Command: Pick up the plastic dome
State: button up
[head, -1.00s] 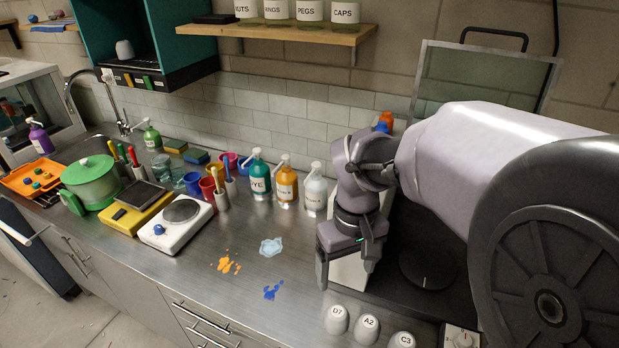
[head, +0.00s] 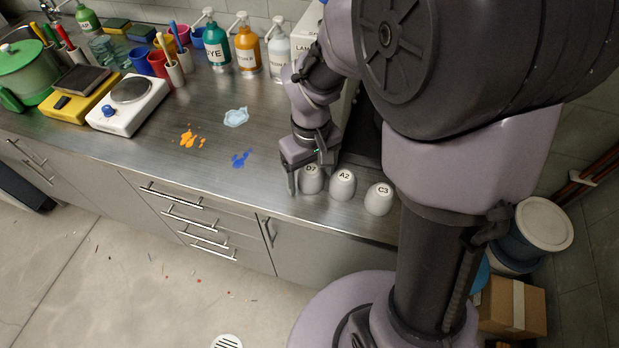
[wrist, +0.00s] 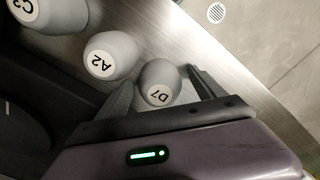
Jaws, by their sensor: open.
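Three light-grey plastic domes stand in a row near the bench's front edge. They are labelled D7 (head: 311,181), A2 (head: 342,187) and C3 (head: 379,199). My gripper (head: 308,180) is open and low over the bench at the D7 dome, with one finger on each side of it. In the wrist view the D7 dome (wrist: 159,82) sits between the two spread fingers. The A2 dome (wrist: 103,58) is just outside the left finger there, and the C3 dome (wrist: 48,12) is farther off. I cannot tell whether the fingers touch D7.
Orange (head: 192,138), blue (head: 240,159) and pale blue (head: 236,117) spills lie on the bench to the left. Pump bottles (head: 247,50) stand behind. A white hot plate (head: 128,104) is farther left. The bench front edge is close to the domes.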

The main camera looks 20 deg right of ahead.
jog(key=c, duration=1.5)
jog(key=shift+o, duration=0.2)
jog(key=shift+r, duration=0.15)
